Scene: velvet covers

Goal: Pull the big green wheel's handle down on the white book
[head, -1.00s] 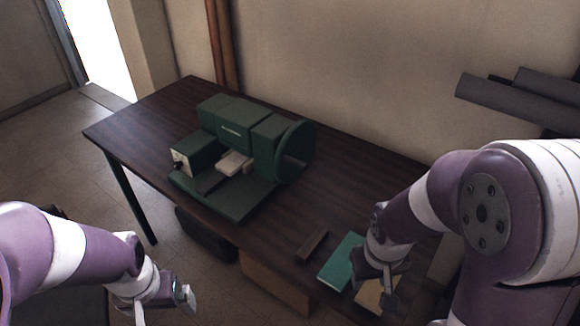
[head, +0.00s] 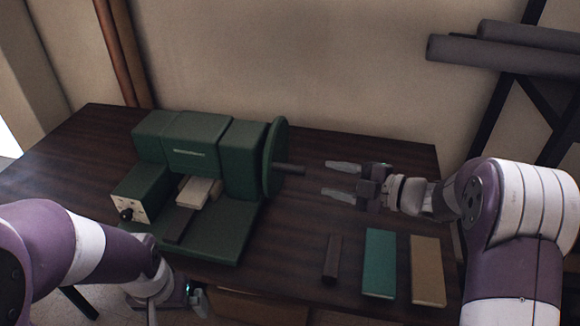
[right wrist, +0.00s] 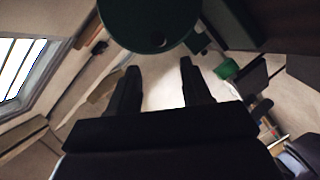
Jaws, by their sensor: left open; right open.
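The big green wheel (head: 276,150) is on the right side of the green press (head: 185,150). Its dark handle (head: 290,170) sticks out to the right. The white book (head: 197,191) lies flat in the press, partly under its body. My right gripper (head: 326,178) is open and empty, its fingers pointing at the handle with a small gap between. In the right wrist view the wheel (right wrist: 150,15) is ahead of the open fingers (right wrist: 159,66), with the handle's round end (right wrist: 158,39) near its lower rim. My left gripper (head: 197,299) is low at the table's front, open.
A dark brown block (head: 332,259), a teal book (head: 379,263) and a tan book (head: 427,270) lie at the table's front right. The dark table (head: 330,222) is clear behind them. Grey rolls (head: 490,50) sit on a rack at the upper right.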

